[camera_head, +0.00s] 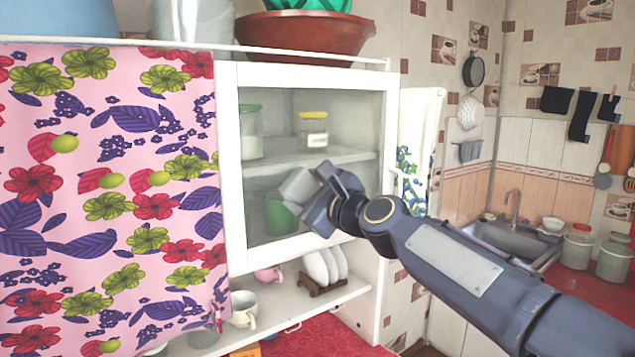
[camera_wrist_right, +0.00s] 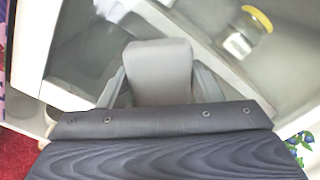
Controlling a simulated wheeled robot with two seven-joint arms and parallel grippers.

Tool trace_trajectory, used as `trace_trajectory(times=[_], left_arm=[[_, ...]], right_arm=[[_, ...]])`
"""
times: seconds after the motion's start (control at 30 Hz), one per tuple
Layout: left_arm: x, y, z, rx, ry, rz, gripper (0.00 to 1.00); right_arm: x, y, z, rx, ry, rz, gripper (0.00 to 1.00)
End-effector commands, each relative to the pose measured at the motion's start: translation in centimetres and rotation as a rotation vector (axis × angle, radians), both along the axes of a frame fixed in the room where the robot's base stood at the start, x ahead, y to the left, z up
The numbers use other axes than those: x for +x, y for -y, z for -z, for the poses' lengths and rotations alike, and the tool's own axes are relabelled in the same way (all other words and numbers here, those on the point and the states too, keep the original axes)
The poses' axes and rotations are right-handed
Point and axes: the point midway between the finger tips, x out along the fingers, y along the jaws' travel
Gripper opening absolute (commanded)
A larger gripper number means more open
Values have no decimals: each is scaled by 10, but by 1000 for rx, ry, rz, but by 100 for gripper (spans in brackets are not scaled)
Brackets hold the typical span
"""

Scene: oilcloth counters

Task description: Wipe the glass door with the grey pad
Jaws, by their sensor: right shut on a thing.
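The glass door (camera_head: 352,112) has a white frame and is part of a white wall cabinet. It looks closed, and jars show through its pane. I cannot tell whether the pad touches the glass. My left gripper is not in view.
A pink floral curtain (camera_head: 110,200) hangs left of the door. Below the door, an open shelf (camera_head: 290,312) holds cups and a rack of plates (camera_head: 325,266). A brown basin (camera_head: 305,34) stands on top. A sink (camera_head: 505,240) is at the right.

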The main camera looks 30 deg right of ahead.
Motion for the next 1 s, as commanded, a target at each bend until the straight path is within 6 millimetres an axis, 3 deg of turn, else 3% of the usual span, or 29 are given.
trace_trajectory(times=[0.47, 1.0], left_arm=[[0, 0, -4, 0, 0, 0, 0], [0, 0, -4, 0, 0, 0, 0]], right_arm=[[-4, -5, 0, -1, 1, 1, 40], [-56, 0, 0, 0, 2, 2, 40]])
